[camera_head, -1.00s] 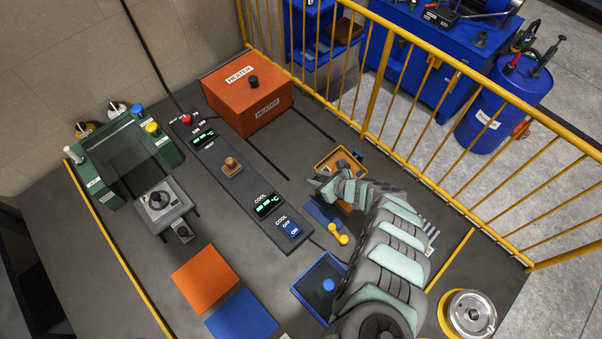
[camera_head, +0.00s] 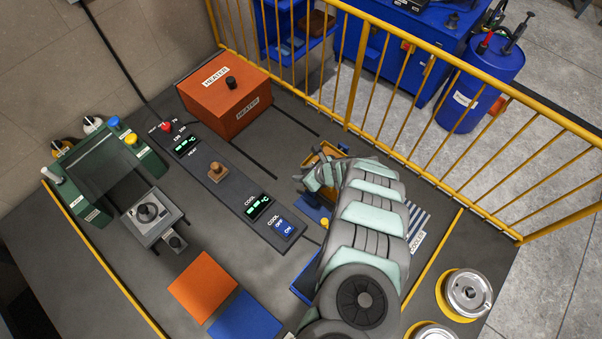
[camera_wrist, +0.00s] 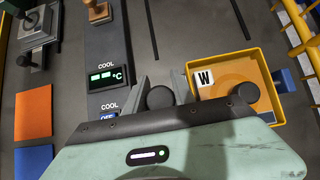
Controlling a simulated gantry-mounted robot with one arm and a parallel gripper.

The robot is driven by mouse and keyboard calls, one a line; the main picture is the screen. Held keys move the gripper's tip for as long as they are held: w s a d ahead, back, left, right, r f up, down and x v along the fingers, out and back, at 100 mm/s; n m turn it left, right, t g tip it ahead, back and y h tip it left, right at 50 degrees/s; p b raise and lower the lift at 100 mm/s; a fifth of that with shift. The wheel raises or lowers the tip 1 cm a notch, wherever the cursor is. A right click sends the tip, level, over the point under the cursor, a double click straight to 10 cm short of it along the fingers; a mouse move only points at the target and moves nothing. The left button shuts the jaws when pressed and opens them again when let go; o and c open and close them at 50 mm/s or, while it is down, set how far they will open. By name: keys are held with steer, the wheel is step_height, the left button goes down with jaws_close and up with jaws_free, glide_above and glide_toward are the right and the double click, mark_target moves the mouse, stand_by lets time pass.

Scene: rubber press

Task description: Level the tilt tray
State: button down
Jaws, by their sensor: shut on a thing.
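The tilt tray (camera_wrist: 226,59) is a yellow-orange tray at the right of the wrist view. It holds a pad with a white "W" tag (camera_wrist: 204,78) and a round black knob (camera_wrist: 240,93). A blue tab (camera_wrist: 283,82) sticks out on its right side. In the head view my arm covers most of the tray (camera_head: 312,159). My gripper (camera_wrist: 161,86) is just left of the tray, its two grey fingers closed on a second round black knob (camera_wrist: 160,97). In the head view my gripper (camera_head: 313,181) is small, and its grasp is hidden. I cannot tell the tray's tilt.
A control strip with a COOL display (camera_head: 259,208) lies left of my arm. The orange heater box (camera_head: 225,100) stands behind it, and the green press (camera_head: 100,180) is at left. A yellow railing (camera_head: 420,115) runs behind. Orange (camera_head: 203,287) and blue mats lie in front.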

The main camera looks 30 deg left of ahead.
steer(key=c, duration=1.1)
jaws_free()
steer(key=shift+a, duration=0.1)
steer(key=w+p+v, duration=0.1)
steer(key=p+v, duration=0.1)
steer(key=v, duration=0.8)
steer(key=shift+s+d+r, duration=0.25)
steer(key=shift+s+r, duration=0.1)
steer(key=shift+s, duration=0.15)
steer(key=shift+d, duration=0.1)
